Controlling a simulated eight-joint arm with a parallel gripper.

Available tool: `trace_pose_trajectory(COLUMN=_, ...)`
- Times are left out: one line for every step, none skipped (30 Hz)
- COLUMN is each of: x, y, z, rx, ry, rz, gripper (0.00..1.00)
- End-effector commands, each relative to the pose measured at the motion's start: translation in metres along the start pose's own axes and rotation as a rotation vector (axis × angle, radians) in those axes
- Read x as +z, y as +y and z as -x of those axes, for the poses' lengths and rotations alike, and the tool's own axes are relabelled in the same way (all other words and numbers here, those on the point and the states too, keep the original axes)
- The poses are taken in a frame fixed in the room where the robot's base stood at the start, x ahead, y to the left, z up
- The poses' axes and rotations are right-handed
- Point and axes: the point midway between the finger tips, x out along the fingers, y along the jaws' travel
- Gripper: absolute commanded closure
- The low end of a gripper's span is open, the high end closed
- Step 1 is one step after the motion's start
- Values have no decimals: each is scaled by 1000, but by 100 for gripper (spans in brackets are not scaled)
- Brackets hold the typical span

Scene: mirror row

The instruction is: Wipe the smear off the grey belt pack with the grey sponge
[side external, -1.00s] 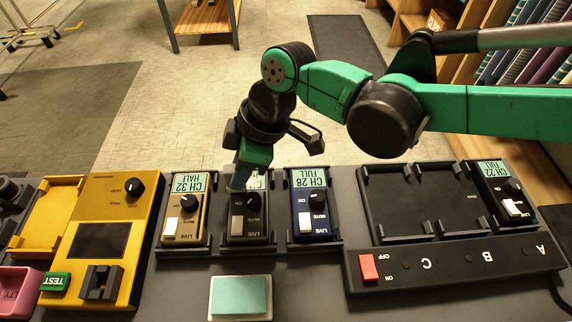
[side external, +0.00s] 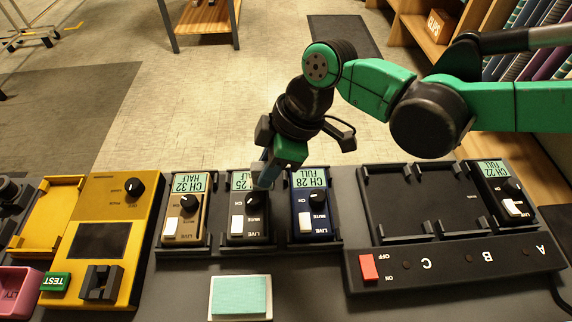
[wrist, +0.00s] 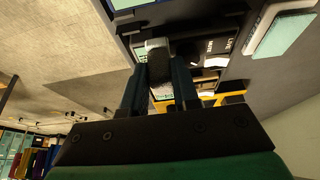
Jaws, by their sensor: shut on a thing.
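The grey belt pack (side external: 249,215), very dark in this light, sits in the middle slot of a three-slot rack, with a white switch, a dark knob and a pale green display. My gripper (side external: 268,180) is over the right part of its display end and hides part of it. In the wrist view, my gripper (wrist: 158,85) is shut on the dark grey sponge (wrist: 158,66). A pale mottled patch (wrist: 155,43) shows beside the sponge; I cannot tell if it is smear. The sponge is not clear in the side view, and whether it touches the pack is unclear.
A tan pack (side external: 184,215) stands left and a blue pack (side external: 314,210) right, both close to my gripper. A pale green pad on a white base (side external: 240,297) lies in front. A yellow tester (side external: 108,235) is left; a dark dock (side external: 425,205) with another pack is right.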

Motion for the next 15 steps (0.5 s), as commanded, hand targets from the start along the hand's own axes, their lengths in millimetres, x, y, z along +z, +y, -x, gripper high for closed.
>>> trace_pose_trajectory(x=-4, y=0, z=8, rx=0, ry=1, rz=1, gripper=100)
trace_pose_trajectory(x=-7, y=-1, z=16, rx=0, ry=1, rz=1, gripper=100)
trace_pose_trajectory(x=-8, y=-1, z=19, rx=0, ry=0, rz=1, gripper=100)
trace_pose_trajectory(x=-9, y=-1, z=21, rx=0, ry=0, rz=1, gripper=100)
trace_pose_trajectory(x=-10, y=-1, z=23, rx=0, ry=1, rz=1, gripper=100)
trace_pose_trajectory(x=-12, y=-1, z=27, rx=0, ry=1, rz=1, gripper=100)
trace_pose_trajectory(x=-13, y=-1, z=29, rx=0, ry=1, rz=1, gripper=100)
trace_pose_trajectory(x=-14, y=-1, z=32, rx=0, ry=1, rz=1, gripper=100)
trace_pose_trajectory(x=-16, y=-1, z=35, rx=0, ry=1, rz=1, gripper=100)
trace_pose_trajectory(x=-16, y=-1, z=37, rx=0, ry=1, rz=1, gripper=100)
trace_pose_trajectory(x=-18, y=-1, z=40, rx=0, ry=1, rz=1, gripper=100)
trace_pose_trajectory(x=-19, y=-1, z=43, rx=0, ry=1, rz=1, gripper=100)
trace_pose_trajectory(x=-20, y=-1, z=46, rx=0, ry=1, rz=1, gripper=100)
trace_pose_trajectory(x=-21, y=-1, z=48, rx=0, ry=1, rz=1, gripper=100)
trace_pose_trajectory(x=-22, y=-1, z=52, rx=0, ry=1, rz=1, gripper=100)
